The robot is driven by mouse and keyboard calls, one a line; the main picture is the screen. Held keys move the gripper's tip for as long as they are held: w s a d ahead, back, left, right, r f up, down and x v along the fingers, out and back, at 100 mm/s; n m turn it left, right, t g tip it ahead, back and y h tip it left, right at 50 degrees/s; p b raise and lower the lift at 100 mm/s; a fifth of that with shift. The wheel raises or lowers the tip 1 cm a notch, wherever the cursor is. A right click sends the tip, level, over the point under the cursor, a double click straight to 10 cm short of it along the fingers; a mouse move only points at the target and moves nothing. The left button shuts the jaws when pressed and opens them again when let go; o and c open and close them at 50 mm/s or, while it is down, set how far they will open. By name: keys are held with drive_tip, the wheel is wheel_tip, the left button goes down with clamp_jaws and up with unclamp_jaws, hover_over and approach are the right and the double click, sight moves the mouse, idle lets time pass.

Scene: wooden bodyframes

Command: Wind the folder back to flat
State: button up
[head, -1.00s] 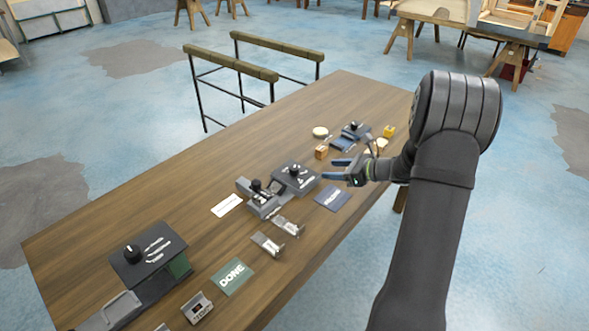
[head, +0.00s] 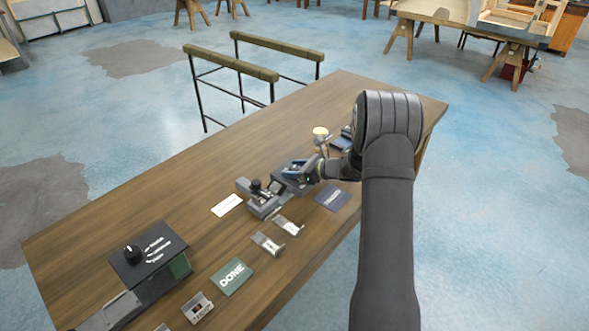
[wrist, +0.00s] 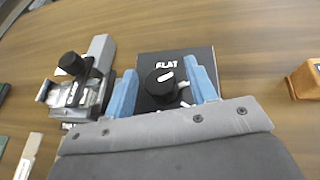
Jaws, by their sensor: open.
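The folder control is a dark box with a black round knob (wrist: 161,82) and the word FLAT on its top panel (wrist: 178,60), in the wrist view. A white mark shows on the knob; other lettering is partly hidden. My gripper (wrist: 163,88) is open, with one blue finger on each side of the knob. I cannot tell whether the fingers touch it. In the head view my gripper (head: 300,172) is over the dark box (head: 281,186), hiding its knob. The grey device with a black knob (head: 258,191), perhaps the folder, stands beside the box; it also shows in the wrist view (wrist: 85,92).
A DONE card (head: 232,276), a blue card (head: 332,197) and a white card (head: 227,205) lie on the wooden table (head: 150,205). Another knob box (head: 148,255) stands at the near left. A wooden block (wrist: 306,80) is right of the gripper in the wrist view.

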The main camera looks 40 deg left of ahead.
drive_tip(key=c, duration=1)
drive_tip(key=shift+n+g, duration=0.3)
drive_tip(key=n+g+h, duration=0.1)
drive_tip(key=n+g, duration=0.1)
drive_tip(key=n+g+h, duration=0.1)
drive_tip(key=n+g, duration=0.2)
drive_tip(key=shift+w+g+h, duration=0.1)
drive_tip(key=shift+g+h, duration=0.2)
drive_tip(key=n+g+h, duration=0.4)
drive_tip(key=n+h, duration=0.1)
drive_tip(key=shift+n, duration=0.4)
drive_tip(key=shift+h, duration=0.4)
